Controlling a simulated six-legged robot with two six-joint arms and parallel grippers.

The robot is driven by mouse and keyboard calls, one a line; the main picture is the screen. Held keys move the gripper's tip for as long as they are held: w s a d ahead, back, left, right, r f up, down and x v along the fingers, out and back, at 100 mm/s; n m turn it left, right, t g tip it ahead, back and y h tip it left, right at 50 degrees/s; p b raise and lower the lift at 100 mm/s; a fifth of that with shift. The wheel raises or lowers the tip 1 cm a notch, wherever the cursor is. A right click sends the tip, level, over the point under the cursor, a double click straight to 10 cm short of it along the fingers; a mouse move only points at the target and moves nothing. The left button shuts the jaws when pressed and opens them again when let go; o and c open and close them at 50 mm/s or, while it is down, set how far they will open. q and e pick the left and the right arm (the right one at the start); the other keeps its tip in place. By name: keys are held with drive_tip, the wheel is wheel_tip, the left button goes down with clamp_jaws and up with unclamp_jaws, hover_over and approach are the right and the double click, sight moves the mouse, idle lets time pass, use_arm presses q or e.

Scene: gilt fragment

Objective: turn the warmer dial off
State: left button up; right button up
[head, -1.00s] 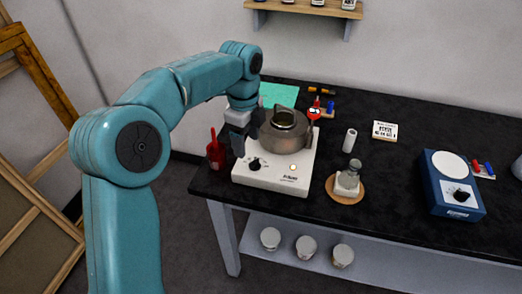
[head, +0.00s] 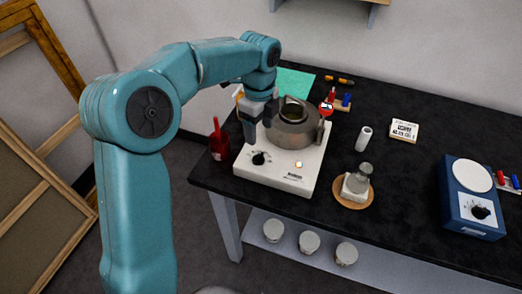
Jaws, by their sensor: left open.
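The white warmer (head: 285,181) stands at the left front of the black table, with a grey metal pot (head: 292,128) on top. Its black dial (head: 259,158) is on the front left of its top face, and a small lamp (head: 299,164) glows to the right of the dial. My left gripper (head: 250,138) is open, points down, and is above and just behind the dial, left of the pot. I see no contact with the dial. My right gripper is not in view.
A red bottle (head: 219,142) stands close left of the warmer. A green mat (head: 294,82) lies behind.

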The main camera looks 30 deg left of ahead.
sight(259, 155)
use_arm(q)
wheel_tip(259, 155, down, 10)
drive_tip(key=shift+w+f, duration=0.1)
drive_tip(key=shift+s+r, duration=0.2)
drive_tip(key=shift+s, duration=0.05)
drive_tip(key=shift+w+f, duration=0.15)
drive_tip(key=shift+w, duration=0.05)
drive_tip(key=c, duration=0.9)
drive_tip(key=shift+c, duration=0.8)
